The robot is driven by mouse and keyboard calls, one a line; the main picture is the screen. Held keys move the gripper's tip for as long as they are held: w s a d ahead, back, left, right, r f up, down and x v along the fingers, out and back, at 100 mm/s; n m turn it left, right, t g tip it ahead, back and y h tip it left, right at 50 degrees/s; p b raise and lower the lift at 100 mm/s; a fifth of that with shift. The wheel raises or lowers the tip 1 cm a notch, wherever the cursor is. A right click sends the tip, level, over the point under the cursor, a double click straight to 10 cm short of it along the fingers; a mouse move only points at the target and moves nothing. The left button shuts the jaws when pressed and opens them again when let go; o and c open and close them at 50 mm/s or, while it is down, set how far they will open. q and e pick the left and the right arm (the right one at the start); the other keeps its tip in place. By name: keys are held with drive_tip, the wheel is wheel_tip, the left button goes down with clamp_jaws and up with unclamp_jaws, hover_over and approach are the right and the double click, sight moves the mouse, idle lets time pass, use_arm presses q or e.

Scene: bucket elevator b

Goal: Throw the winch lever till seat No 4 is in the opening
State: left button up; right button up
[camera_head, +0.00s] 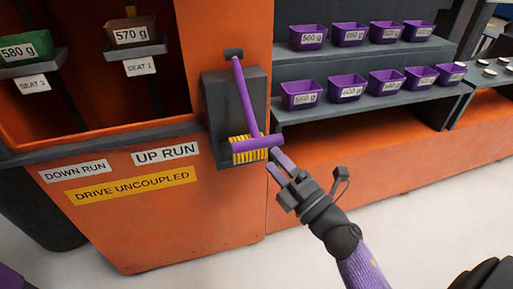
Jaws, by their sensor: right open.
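In the orange-framed opening (90,137), a seat (136,50) labelled SEAT 1 holds a brown bucket. Another seat (35,65), whose label looks like SEAT 3, holds a green bucket. No seat No 4 shows. My left gripper is not in view.
Plates (132,187) below the opening read DOWN RUN, UP RUN and DRIVE UNCOUPLED. Grey shelves (365,105) on the right hold several purple weighed buckets (301,95). The pale floor (330,240) in front is clear.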

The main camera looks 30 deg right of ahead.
sight(258, 144)
drive_tip(key=x, duration=0.6)
clamp_jaws()
idle(0.4)
drive_tip(key=shift+f, duration=0.1)
idle(0.5)
